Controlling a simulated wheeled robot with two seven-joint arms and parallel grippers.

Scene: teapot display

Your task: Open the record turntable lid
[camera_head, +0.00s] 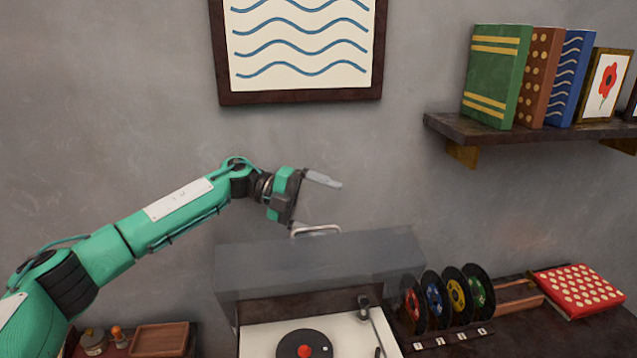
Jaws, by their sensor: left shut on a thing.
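The record turntable (262,341) stands at the bottom centre, with a black record (291,341) with a red centre on its white deck and a tonearm (369,322) at right. Its see-through grey lid (320,265) is tilted up, with the deck showing below it. A pale bar handle (317,229) is on the lid's upper edge. One finger shows above the handle; the lower finger is hard to tell from the handle. My right gripper is out of view.
A wooden tray (160,340) is at lower left. A shelf (520,136) with books and a framed picture (298,50) hang on the wall.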

